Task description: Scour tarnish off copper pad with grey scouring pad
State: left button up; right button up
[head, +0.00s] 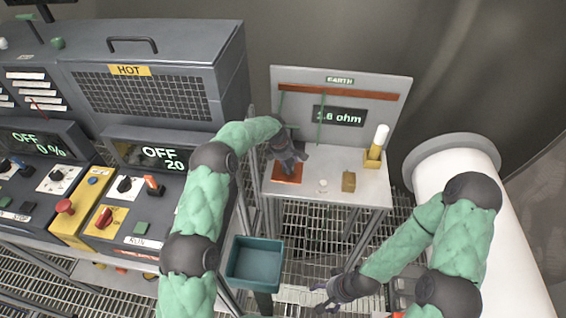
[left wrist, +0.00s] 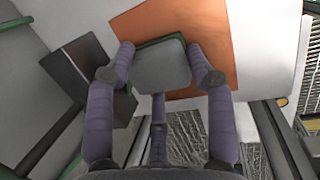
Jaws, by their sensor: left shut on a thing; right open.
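The copper pad (head: 287,176) is a flat orange square on the left of the white bench top, partly hidden by my left gripper (head: 290,165). In the left wrist view the copper pad (left wrist: 210,28) looks evenly orange, with no clear dark patch. My left gripper is shut on the grey scouring pad (left wrist: 161,66), a small grey block between its fingers. The scouring pad overlaps the copper pad in that view; I cannot tell whether they touch. My right gripper (head: 322,298) is open and empty, low in front of the bench above the grating.
The bench's back panel (head: 390,85) carries an ohm display (head: 339,117) and a copper bar (head: 340,92). A white round piece (head: 323,185), a brass block (head: 348,181) and a yellow holder with a white cylinder (head: 377,145) stand right of the copper pad. A teal bin (head: 254,262) is below.

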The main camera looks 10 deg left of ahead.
pick_arm(q)
jog(key=shift+s+d+f+b, duration=0.1)
jog(key=shift+d+b, duration=0.2)
jog(key=shift+d, duration=2.35)
notch_tip(320, 180, up, 6)
jog(key=p, duration=0.2)
jog(key=shift+p, duration=0.4)
jog(key=shift+a+r, duration=0.1)
jog(key=shift+r, duration=0.1)
notch_tip(320, 180, up, 3)
jog(key=shift+p, duration=0.8)
